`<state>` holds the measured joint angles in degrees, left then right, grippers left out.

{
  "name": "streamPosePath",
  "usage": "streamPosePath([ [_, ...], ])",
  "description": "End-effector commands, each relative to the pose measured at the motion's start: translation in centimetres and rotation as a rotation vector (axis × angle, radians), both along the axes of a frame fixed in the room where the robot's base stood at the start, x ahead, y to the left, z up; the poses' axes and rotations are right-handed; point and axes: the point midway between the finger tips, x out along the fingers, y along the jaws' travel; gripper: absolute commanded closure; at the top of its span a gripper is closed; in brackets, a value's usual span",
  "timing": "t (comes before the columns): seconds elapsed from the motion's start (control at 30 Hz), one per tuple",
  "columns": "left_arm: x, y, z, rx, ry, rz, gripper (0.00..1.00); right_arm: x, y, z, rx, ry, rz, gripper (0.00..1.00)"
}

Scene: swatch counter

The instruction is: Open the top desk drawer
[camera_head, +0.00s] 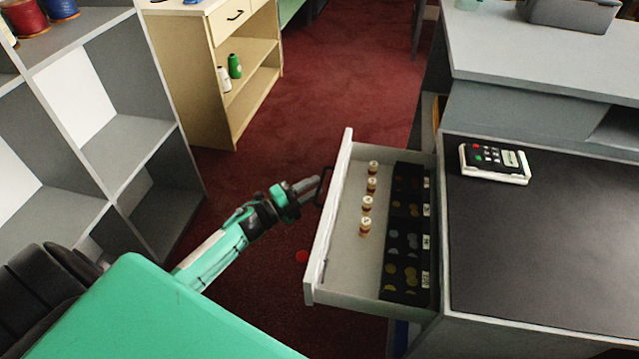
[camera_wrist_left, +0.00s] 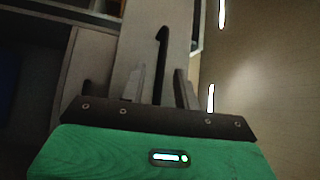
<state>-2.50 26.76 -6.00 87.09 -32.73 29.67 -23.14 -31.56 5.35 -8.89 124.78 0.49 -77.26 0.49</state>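The top desk drawer (camera_head: 353,262) stands well out of the desk (camera_head: 470,322), with its inside showing. Its dark handle (camera_head: 326,184) is on the pale front panel (camera_head: 328,235). My left gripper (camera_head: 312,183) is at this handle. In the left wrist view the fingers of my left gripper (camera_wrist_left: 159,80) are apart, and the dark handle (camera_wrist_left: 162,45) runs up between them. A gap shows between each finger and the handle, so it does not look clamped. My right gripper is in neither view.
The drawer holds several small capped bottles (camera_head: 367,204) and a black compartment tray (camera_head: 390,282). A calculator-like device (camera_head: 495,163) lies on the desk. A grey shelf (camera_head: 118,150) stands at left, a wooden cabinet (camera_head: 190,80) behind.

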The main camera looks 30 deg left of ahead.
Motion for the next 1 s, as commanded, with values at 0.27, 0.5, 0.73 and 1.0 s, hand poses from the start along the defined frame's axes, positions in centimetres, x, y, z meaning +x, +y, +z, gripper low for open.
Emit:
streamPosePath([
  [0.27,-5.0,2.8,-1.0,0.002,0.004,0.001,0.69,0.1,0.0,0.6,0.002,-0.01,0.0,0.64],
  [0.5,-8.1,4.6,-1.4,0.002,0.002,0.001,0.69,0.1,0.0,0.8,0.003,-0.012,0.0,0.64],
  [0.73,-9.2,5.2,-1.4,0.001,0.0,0.0,0.69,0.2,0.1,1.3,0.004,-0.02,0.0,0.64],
  [1.0,-9.2,5.2,-1.4,0.001,0.0,0.0,0.69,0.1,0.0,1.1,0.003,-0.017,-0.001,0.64],
])
